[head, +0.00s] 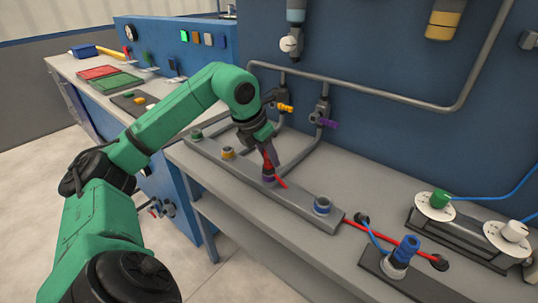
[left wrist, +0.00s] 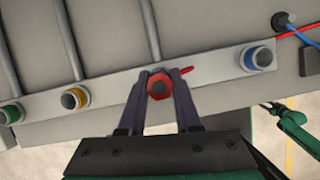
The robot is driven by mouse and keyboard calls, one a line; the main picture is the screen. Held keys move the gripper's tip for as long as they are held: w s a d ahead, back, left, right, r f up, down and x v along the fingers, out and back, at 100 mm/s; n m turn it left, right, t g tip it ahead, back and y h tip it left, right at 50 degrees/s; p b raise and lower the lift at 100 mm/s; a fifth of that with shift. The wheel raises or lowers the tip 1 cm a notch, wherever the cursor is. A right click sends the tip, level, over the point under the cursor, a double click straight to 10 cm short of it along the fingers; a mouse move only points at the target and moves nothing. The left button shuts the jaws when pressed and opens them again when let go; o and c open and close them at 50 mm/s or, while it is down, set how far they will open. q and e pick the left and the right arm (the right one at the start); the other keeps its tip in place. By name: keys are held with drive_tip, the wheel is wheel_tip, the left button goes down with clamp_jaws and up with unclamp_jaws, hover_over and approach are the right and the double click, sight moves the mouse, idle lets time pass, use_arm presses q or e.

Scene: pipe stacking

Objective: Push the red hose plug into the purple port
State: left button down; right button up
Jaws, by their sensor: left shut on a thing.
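In the head view my left gripper (head: 270,155) points down over the grey port rail (head: 300,208). It is shut on the red hose plug (head: 266,161). The plug is upright, directly above the purple port (head: 268,179), and its lower end meets the port's top; how deep it sits I cannot tell. In the left wrist view the red plug (left wrist: 159,86) shows its hexagonal top between the two fingers (left wrist: 158,90), and the purple port is hidden beneath it. A dark end on a green arm (left wrist: 268,105), probably my right gripper, shows small there.
The rail also carries a blue port (head: 322,205), a yellow port (head: 228,152) and a green port (head: 195,135). A red hose (head: 385,234) lies along the bench at right. Valves with orange (head: 285,107) and purple (head: 327,123) handles stand behind the gripper.

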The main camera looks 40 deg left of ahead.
use_arm(q)
drive_tip(key=c, duration=0.5)
unclamp_jaws()
drive_tip(key=shift+r, duration=0.1)
drive_tip(key=p+v, duration=0.4)
drive_tip(key=v, duration=1)
drive_tip(key=shift+s+r, duration=0.2)
